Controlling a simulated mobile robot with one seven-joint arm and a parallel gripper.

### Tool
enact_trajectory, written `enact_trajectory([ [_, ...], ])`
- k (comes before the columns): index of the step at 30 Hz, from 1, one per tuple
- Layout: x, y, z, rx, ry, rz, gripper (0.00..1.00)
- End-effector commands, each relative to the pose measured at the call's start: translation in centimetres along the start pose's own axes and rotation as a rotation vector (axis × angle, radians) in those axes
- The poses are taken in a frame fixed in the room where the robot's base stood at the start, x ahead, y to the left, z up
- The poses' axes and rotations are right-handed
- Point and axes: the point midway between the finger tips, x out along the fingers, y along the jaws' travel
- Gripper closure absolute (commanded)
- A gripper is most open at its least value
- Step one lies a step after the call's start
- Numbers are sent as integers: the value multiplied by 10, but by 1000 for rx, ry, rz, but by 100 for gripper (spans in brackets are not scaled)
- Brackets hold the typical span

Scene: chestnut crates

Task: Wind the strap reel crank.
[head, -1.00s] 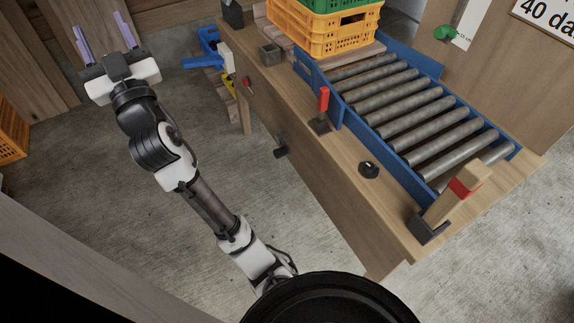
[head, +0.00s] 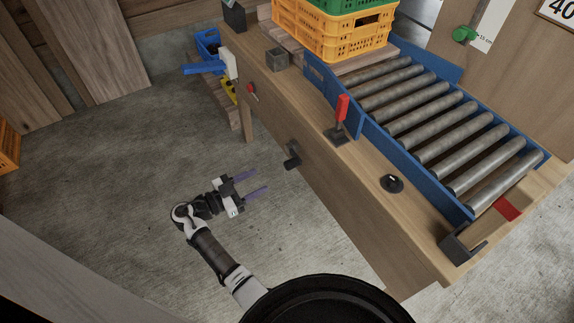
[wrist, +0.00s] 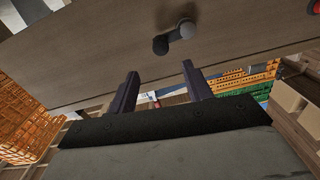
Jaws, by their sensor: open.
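A black crank (head: 292,158) with a knob-ended handle sticks out of the wooden front panel of the bench. It also shows in the wrist view (wrist: 177,37), at the top, beyond the fingertips. I take it for the strap reel crank; no strap is seen on it. My gripper (head: 262,180) is open and empty, left of the crank and a little lower in the head view, with its purple fingers pointing toward the bench. In the wrist view my gripper (wrist: 160,69) has a clear gap between its fingers and does not touch the crank.
The bench carries a blue-sided roller conveyor (head: 440,120), a red-handled lever (head: 342,112), a black knob (head: 391,183) and stacked crates (head: 340,35). A small red lever (head: 252,88) is on the front panel. The concrete floor (head: 120,215) around my arm is clear.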

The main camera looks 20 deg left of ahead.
Motion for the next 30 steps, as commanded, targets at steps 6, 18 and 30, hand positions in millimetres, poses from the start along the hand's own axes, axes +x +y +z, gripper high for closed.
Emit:
enact_trajectory([
  [6,49,1,-2,-3,-1,4,50],
  [18,110,0,-1,-1,-2,0,50],
  [30,115,0,0,-1,-3,-2,52],
])
